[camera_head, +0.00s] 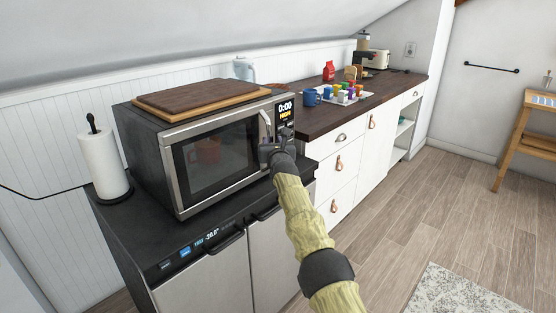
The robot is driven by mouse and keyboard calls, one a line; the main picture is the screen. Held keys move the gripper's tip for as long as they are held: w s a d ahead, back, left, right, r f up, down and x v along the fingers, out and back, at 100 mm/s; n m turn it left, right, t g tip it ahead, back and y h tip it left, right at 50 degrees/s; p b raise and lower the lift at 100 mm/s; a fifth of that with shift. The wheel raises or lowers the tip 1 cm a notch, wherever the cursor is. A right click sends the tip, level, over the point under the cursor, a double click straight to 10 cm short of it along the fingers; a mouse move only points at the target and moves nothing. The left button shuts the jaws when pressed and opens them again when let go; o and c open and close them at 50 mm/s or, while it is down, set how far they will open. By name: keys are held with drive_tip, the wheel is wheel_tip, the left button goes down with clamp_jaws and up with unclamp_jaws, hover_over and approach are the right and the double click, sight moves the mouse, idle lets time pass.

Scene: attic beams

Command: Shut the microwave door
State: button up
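The black and silver microwave (145,160) stands on a dark-topped cabinet at the left. Its glass door (215,157) lies flush or nearly flush with the front; I cannot tell if a narrow gap is left. A reddish shape shows dimly in the glass. The door's silver handle (265,122) is at its right edge, beside the lit display panel. My gripper (269,147) is at the lower part of the handle, in front of the door's right edge. Its fingers are small and dark, so I cannot tell whether they are open, shut or touching the handle.
A wooden board (200,98) lies on the microwave. A paper towel roll (107,165) stands left of it.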

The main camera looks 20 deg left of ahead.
drive_tip(key=shift+s+d+f+b, duration=0.25)
drive_tip(key=shift+s+b, duration=0.05)
drive_tip(key=shift+b, duration=1.5)
drive_tip(key=b+v, duration=1.6)
drive_tip(key=b, duration=0.1)
drive_tip(key=shift+s+r, duration=0.15)
drive_tip(key=shift+s, duration=0.15)
drive_tip(key=shift+w, duration=0.1)
